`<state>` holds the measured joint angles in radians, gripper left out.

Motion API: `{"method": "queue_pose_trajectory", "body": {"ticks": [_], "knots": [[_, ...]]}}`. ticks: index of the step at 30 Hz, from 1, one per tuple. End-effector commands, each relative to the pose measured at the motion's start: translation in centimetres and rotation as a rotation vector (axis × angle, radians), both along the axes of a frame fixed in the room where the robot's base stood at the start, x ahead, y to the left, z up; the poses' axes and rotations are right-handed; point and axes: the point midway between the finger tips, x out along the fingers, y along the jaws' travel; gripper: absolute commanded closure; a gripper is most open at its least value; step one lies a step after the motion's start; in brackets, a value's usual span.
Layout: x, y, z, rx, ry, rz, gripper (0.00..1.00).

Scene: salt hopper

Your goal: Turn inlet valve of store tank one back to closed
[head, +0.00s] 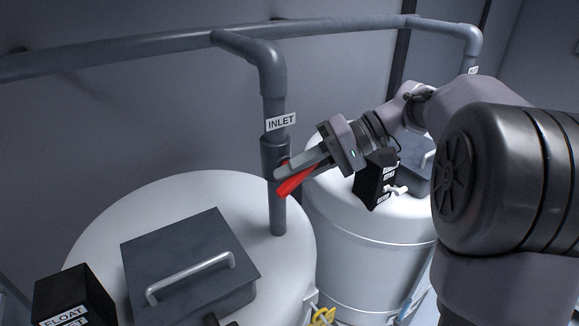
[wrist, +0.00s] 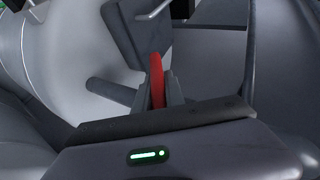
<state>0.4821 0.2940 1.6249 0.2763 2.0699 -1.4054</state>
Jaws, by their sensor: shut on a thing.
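The inlet valve's red handle (head: 293,183) sticks out from the grey inlet pipe (head: 277,215) above the front white tank (head: 190,190). A label reading INLET (head: 281,122) is on the pipe just above the valve body (head: 272,150). My gripper (head: 290,170) comes from the right and is shut on the red handle, whose end shows below the fingers. The wrist view shows the red handle (wrist: 157,78) between my two fingers (wrist: 158,98). The fingers hide part of the handle in the head view.
The front tank has a dark hatch with a metal handle (head: 190,278). A black FLOAT box (head: 74,298) stands at lower left. A second white tank (head: 345,215) with a black box (head: 376,180) stands behind, under my arm. A pipe (head: 120,52) runs along the wall.

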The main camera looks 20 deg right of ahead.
Motion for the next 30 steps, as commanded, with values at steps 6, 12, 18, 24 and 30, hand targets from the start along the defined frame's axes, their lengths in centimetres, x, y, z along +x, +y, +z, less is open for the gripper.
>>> {"method": "queue_pose_trajectory", "body": {"ticks": [6, 12, 18, 24, 30], "knots": [[0.00, -0.07, -0.14, 0.182, 0.062, -0.002, 1.00], [-0.03, -0.02, -0.23, 0.320, 0.108, -0.002, 1.00], [-0.04, -0.01, -0.19, 0.416, 0.139, 0.000, 1.00], [-0.06, 0.01, -0.15, 0.471, 0.157, 0.000, 1.00], [-0.07, 0.02, -0.09, 0.491, 0.164, 0.000, 1.00]]}}
